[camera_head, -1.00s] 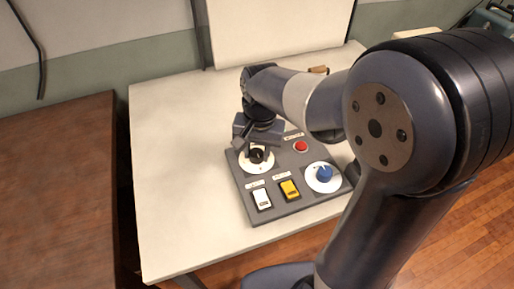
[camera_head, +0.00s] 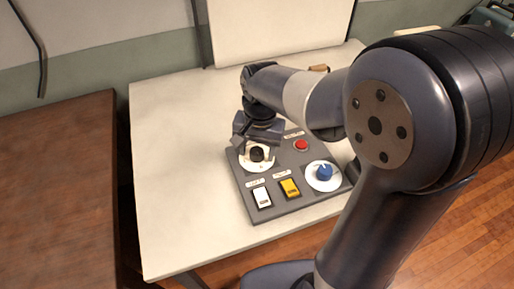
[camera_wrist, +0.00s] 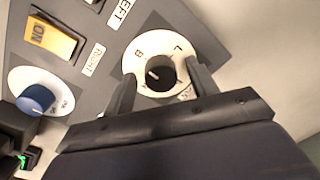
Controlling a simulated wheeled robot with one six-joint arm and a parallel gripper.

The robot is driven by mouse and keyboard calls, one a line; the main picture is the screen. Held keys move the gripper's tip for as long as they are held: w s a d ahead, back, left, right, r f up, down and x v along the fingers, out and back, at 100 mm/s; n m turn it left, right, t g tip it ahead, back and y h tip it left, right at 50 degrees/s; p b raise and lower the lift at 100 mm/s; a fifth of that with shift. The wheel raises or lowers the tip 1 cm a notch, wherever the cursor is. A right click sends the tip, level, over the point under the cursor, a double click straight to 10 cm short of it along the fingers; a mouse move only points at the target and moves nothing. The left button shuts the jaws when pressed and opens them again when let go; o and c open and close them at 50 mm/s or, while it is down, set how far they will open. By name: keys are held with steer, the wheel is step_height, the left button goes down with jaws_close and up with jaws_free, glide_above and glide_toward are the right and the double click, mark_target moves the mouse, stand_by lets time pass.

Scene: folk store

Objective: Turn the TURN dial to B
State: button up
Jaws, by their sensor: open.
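A black dial (camera_wrist: 160,75) sits on a white disc (camera_wrist: 132,62) with the letters B and L on its rim. In the wrist view the dial's pale mark is on its left side, toward the rim a little below the B. The label next to this disc is mostly hidden by a finger. My gripper (camera_wrist: 164,76) is open, with one finger on each side of the dial; I cannot tell whether they touch it. In the head view the dial (camera_head: 257,154) shows just below my gripper's body.
The grey panel (camera_head: 283,207) also holds a blue knob (camera_head: 324,172), a red button (camera_head: 301,145), a white switch (camera_head: 261,197) and a yellow switch (camera_head: 289,188). The white table (camera_head: 180,190) is clear to the left. A brown table (camera_head: 60,180) stands beside it.

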mark_target(259, 152)
step_height(259, 152, up, 11)
steer(key=p, duration=0.1)
steer(key=shift+d, duration=0.25)
steer(key=shift+s+f, duration=0.1)
steer(key=shift+f, duration=0.1)
steer(key=f, duration=0.7)
steer(key=f+b, duration=0.1)
steer(key=f, duration=0.2)
steer(key=shift+a+f, duration=0.25)
steer(key=shift+f, duration=0.15)
steer(key=shift+r, duration=0.1)
steer(key=shift+n, duration=0.3)
